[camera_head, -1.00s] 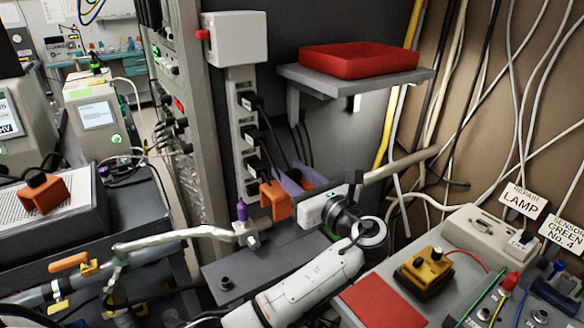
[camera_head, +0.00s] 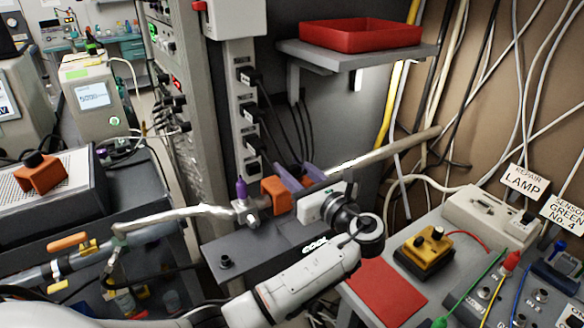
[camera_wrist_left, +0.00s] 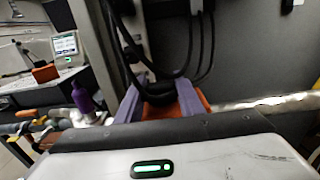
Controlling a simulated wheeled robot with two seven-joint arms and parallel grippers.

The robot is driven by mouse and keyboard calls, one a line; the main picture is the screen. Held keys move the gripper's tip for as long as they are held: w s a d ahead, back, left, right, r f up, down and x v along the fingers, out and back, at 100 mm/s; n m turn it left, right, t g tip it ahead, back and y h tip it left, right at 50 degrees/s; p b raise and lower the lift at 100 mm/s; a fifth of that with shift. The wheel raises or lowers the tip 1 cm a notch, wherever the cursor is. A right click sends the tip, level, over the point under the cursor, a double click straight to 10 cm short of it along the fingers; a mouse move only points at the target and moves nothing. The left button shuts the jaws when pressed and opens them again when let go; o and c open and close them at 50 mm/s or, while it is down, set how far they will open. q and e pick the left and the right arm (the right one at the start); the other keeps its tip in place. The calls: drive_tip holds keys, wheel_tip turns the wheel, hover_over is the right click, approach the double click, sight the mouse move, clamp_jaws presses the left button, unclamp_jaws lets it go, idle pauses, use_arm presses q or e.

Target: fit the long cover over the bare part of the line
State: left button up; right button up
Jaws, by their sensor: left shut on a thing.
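My left gripper (camera_head: 300,181), with purple fingers, is shut on an orange cover (camera_head: 275,194) in the head view. The cover is at the line, just right of the clamp with the purple handle (camera_head: 241,188). Its near end is beside that clamp; I cannot tell whether it is seated or touching. The pale line (camera_head: 390,149) runs on to the right, and a silvery length (camera_head: 175,214) runs to the left. The gripper and cover hide the line between. The left wrist view shows the cover (camera_wrist_left: 205,101) between both fingers (camera_wrist_left: 160,98). My right gripper is not in view.
A shelf (camera_head: 345,50) with a red tray (camera_head: 360,38) overhangs behind. Black plugs and cables (camera_head: 262,120) hang close behind the cover. Another orange piece (camera_head: 40,174) sits on the left box. A grey bench with a yellow device (camera_head: 424,250) stands at right.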

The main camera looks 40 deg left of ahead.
use_arm(q)
drive_tip(key=o, duration=1.2)
drive_tip(key=shift+o, duration=0.2)
drive_tip(key=shift+d, duration=0.1)
drive_tip(key=v, duration=1)
drive_tip(key=shift+d+b, duration=0.1)
drive_tip(key=shift+b, duration=0.3)
